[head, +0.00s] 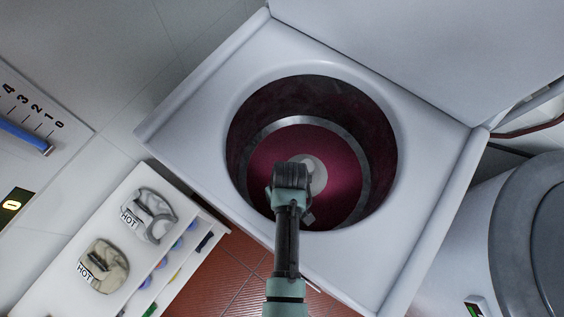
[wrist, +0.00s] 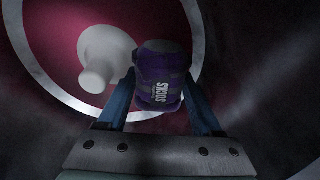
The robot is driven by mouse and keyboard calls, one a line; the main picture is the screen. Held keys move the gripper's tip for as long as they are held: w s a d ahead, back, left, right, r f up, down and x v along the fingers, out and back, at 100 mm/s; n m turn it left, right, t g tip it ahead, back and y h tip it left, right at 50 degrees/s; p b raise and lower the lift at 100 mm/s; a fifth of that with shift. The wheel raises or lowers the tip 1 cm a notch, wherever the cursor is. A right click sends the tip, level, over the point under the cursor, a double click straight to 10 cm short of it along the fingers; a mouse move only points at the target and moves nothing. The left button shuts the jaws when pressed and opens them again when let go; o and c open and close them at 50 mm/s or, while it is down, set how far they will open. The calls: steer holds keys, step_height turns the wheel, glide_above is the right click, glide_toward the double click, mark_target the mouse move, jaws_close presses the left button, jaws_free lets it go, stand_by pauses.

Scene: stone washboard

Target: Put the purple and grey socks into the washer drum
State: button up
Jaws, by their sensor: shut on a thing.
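The washer drum (head: 348,185) is an open round tub with a dark red inside and a grey ring. In the wrist view its red floor (wrist: 58,50) and a pale central hub (wrist: 105,58) show. My gripper (head: 292,180) reaches over the near rim into the drum opening. In the wrist view my gripper (wrist: 160,100) is shut on the purple and grey socks (wrist: 160,75), a rolled bundle marked SOCKS. The bundle is held between the blue fingers, inside the drum and to the right of the hub. In the head view my arm hides the socks.
The white washer top (head: 430,130) surrounds the opening, with its raised lid (head: 430,40) behind. A white shelf unit (head: 135,185) at lower left holds two items marked HOT and several small coloured things. A grey round-topped machine (head: 530,230) stands at right.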

steer(key=shift+f, duration=0.4)
steer(key=o, duration=1.4)
steer(key=shift+r, duration=0.1)
